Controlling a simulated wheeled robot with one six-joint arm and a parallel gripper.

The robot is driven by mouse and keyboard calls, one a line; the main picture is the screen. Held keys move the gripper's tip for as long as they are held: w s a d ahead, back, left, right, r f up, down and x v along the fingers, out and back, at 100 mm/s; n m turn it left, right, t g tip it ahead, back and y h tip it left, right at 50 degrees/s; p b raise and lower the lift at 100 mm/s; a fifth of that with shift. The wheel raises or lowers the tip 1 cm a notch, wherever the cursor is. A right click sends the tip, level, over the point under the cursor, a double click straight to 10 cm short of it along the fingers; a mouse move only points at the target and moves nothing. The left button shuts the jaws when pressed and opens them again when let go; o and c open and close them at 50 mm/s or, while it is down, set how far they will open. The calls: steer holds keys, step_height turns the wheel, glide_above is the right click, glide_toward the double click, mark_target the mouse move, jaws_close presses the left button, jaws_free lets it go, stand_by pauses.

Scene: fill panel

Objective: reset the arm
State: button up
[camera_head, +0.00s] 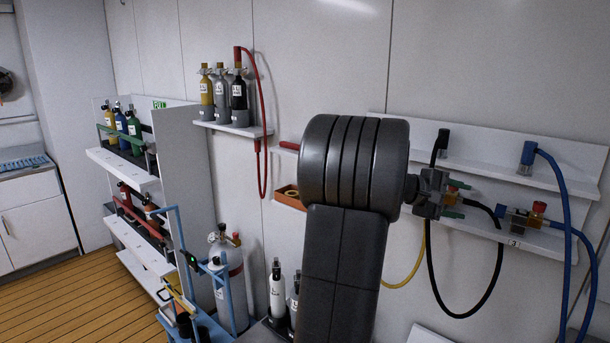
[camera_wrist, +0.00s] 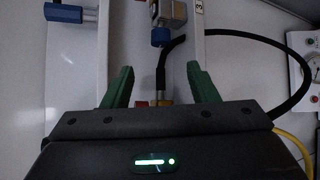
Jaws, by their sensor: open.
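My gripper (camera_head: 462,199) is at the right of the head view, in front of the wall panel (camera_head: 530,150). Its two green fingers point right. The wrist view also shows my gripper (camera_wrist: 160,85) with its fingers spread wide. A black hose end (camera_wrist: 161,75) with a brass and red fitting shows between the fingers. The fingers look clear of it on both sides; the depth gap is hard to tell. My arm hides part of the panel in the head view.
A blue hose (camera_head: 566,210) and a fitting with a red-orange knob (camera_head: 538,208) are right of my gripper. A yellow hose (camera_head: 408,270) hangs below. A shelf (camera_head: 235,128) holds bottles with a red hose (camera_head: 262,120). A blue cart (camera_head: 190,270) with a cylinder stands lower left.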

steer(key=x, duration=0.7)
steer(key=p+x, duration=0.1)
steer(key=x, duration=0.3)
steer(key=shift+d+f, duration=0.25)
steer(key=shift+f, duration=0.15)
steer(key=b, duration=0.2)
steer(key=shift+a+r+h+b, duration=0.1)
steer(key=shift+h+b, duration=0.2)
steer(key=shift+r+m, duration=0.2)
steer(key=shift+m, duration=0.1)
steer(key=shift+a, duration=0.15)
